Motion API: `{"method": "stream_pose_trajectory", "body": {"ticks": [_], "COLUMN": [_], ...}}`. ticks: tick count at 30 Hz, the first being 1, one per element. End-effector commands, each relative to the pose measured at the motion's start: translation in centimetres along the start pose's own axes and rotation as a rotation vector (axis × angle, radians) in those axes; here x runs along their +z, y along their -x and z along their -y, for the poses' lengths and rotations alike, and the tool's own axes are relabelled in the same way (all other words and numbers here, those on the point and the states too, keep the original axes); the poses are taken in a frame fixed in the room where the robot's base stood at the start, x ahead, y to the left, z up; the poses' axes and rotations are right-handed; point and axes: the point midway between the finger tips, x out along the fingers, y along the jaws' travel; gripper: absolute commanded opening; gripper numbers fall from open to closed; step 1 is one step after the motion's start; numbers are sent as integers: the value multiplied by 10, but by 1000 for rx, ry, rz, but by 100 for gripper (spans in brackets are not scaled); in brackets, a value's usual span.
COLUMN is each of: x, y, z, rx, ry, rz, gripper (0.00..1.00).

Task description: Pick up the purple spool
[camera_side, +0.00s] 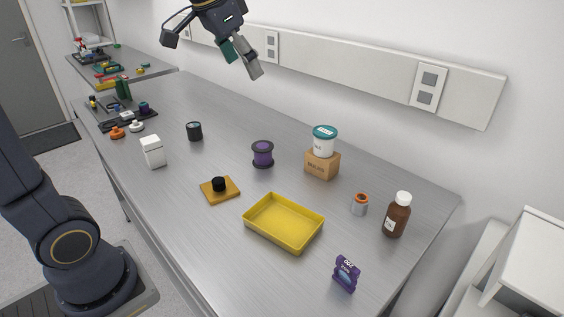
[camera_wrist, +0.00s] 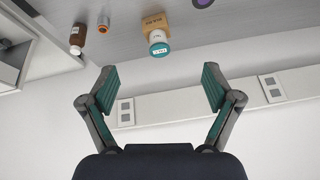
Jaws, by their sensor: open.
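The purple spool (camera_side: 263,154) stands upright on the metal bench, left of a cardboard box in the side view. It has dark flanges and a purple middle. In the wrist view only a purple round part of what looks like the spool (camera_wrist: 203,3) shows, cut off at the top edge. My gripper (camera_side: 212,55) is open and empty, high above the far side of the bench and well apart from the spool. In the wrist view its two fingers (camera_wrist: 158,85) are spread wide with nothing between them.
A cardboard box (camera_side: 322,166) with a white teal-lidded tub (camera_side: 324,142) on it stands right of the spool. A yellow tray (camera_side: 284,224), an orange base with a black knob (camera_side: 220,189) and a black cup (camera_side: 194,131) are nearby. A brown bottle (camera_side: 397,215) stands further right.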

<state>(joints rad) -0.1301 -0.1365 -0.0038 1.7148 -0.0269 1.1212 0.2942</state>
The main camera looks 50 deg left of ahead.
Motion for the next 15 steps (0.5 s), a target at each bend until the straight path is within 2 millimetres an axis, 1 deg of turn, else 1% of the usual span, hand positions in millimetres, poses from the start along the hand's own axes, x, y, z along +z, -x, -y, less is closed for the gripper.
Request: {"method": "stream_pose_trajectory", "body": {"ticks": [1,2,3,5,6,7,8,9,12,15], "x": [-19,-29,-41,-53,-59,-61,-62,-62,-53,-38], "y": [-19,-30,-47,-74,-94,-109,-124,-143,-185,-216], "z": [17,27,40,61,74,84,93,103,124,134], "rx": [1,2,4,8,12,15,18,23,34,49], "ry": [9,12,18,31,43,52,63,78,116,143], "rz": [32,49,72,108,131,148,165,188,239,289], "gripper": [89,89,89,89,89,89,89,89,89,89]}}
